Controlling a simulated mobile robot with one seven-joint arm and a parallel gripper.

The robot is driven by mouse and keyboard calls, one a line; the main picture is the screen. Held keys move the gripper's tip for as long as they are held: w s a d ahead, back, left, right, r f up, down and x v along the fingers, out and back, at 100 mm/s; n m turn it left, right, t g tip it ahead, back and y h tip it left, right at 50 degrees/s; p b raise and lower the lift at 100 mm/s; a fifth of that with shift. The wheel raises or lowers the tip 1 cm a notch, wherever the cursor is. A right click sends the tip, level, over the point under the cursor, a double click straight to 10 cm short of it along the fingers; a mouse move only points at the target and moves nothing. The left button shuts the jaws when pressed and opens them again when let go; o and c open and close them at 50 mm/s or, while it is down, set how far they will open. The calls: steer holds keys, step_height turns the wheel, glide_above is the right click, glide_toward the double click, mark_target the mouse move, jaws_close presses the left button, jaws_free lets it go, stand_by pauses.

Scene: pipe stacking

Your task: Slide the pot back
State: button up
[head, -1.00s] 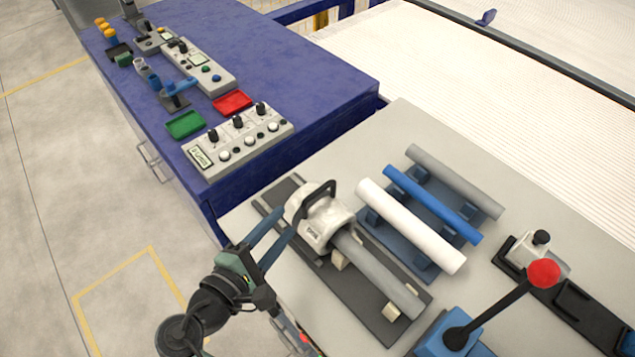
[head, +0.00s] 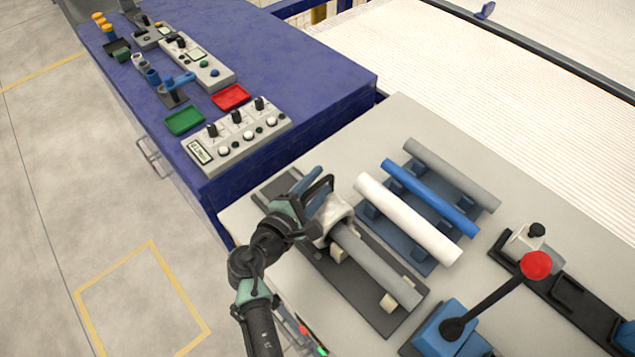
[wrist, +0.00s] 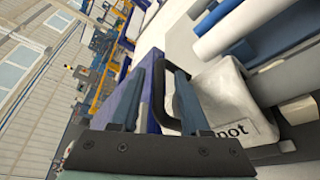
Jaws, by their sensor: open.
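The pot (head: 335,215) is a whitish block with a black handle, on a dark rail base on the grey table. It also shows in the wrist view (wrist: 228,100), with lettering ending in "pot". A grey pipe (head: 375,264) runs from its near right side along the rail. My gripper (head: 318,182) is at the pot's left end, beside the handle. In the wrist view my gripper (wrist: 155,88) has its two blue fingers apart, with the black handle (wrist: 177,95) close to the right finger. I cannot tell whether they touch. My arm hides part of the pot in the head view.
White (head: 408,220), blue (head: 430,197) and grey (head: 452,175) pipes lie on a blue rack right of the pot. A lever with a red knob (head: 536,265) stands at front right. A blue bench (head: 300,70) with control boxes is behind. The floor at left is clear.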

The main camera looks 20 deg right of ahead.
steer(key=shift+c, duration=0.3)
jaws_close()
stand_by(1.2)
